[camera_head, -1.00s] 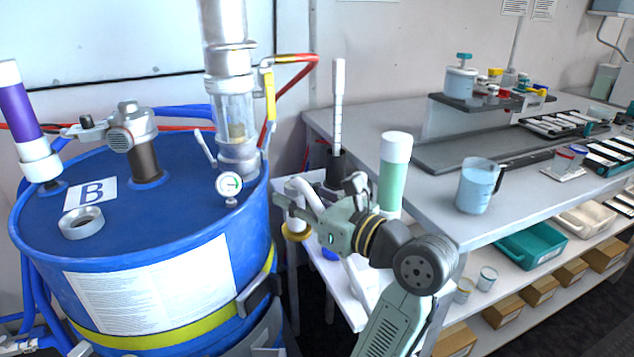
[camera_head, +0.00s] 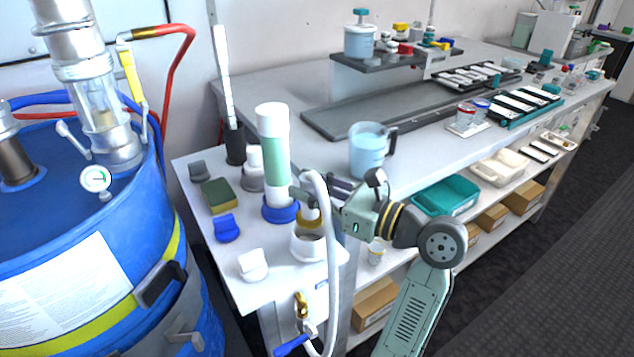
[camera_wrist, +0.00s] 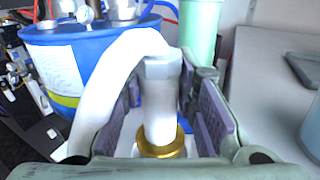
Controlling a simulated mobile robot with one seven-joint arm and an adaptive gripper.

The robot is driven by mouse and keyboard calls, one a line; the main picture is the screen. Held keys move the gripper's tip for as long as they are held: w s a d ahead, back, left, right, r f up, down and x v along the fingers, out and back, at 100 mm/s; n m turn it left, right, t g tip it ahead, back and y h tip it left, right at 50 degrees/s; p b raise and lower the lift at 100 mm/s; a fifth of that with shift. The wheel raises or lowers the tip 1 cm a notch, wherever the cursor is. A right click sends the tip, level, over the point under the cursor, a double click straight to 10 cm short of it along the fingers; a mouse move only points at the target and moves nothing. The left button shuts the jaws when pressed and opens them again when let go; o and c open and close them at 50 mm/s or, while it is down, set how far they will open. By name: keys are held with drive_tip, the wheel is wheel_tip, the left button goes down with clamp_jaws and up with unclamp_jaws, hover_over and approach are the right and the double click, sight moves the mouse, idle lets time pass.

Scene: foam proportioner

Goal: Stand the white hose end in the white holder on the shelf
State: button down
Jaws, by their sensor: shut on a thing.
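The white hose end with its brass collar (camera_head: 310,217) is between the fingers of my gripper (camera_head: 318,198), pointing down. In the wrist view the white hose end (camera_wrist: 160,105) stands about upright between the pads of my gripper (camera_wrist: 168,108), its brass collar at the bottom. The white hose (camera_head: 331,265) loops over the gripper and hangs down past the shelf's front edge. The white holder (camera_head: 307,248), a short round cup, is on the white shelf (camera_head: 205,170) directly below the collar. I cannot tell whether the tip is inside its opening.
A green-and-white cylinder (camera_head: 274,150) stands in a blue ring close behind the hose end. A sponge (camera_head: 217,195), a blue piece (camera_head: 228,228) and a white block (camera_head: 253,265) lie to the left. A blue drum (camera_head: 70,250) is farther left. A jug (camera_head: 368,150) stands on the bench.

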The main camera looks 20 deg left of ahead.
sight(322, 221)
drive_tip(key=shift+f+b, duration=2.9)
drive_tip(key=shift+b, duration=0.75)
drive_tip(key=shift+r+p, duration=0.15)
drive_tip(key=shift+p, duration=1.35)
drive_tip(key=shift+f, duration=0.65)
drive_tip(key=c, duration=1.6)
unclamp_jaws()
drive_tip(key=shift+s, duration=0.1)
drive_tip(key=shift+o, duration=0.2)
drive_tip(key=shift+d+p, duration=0.4)
drive_tip(key=shift+d, duration=0.2)
drive_tip(key=p+v, duration=0.5)
drive_tip(key=v, duration=0.4)
drive_tip(key=shift+s+d+p, duration=0.2)
drive_tip(key=shift+d+p, duration=0.15)
drive_tip(key=shift+p, duration=0.05)
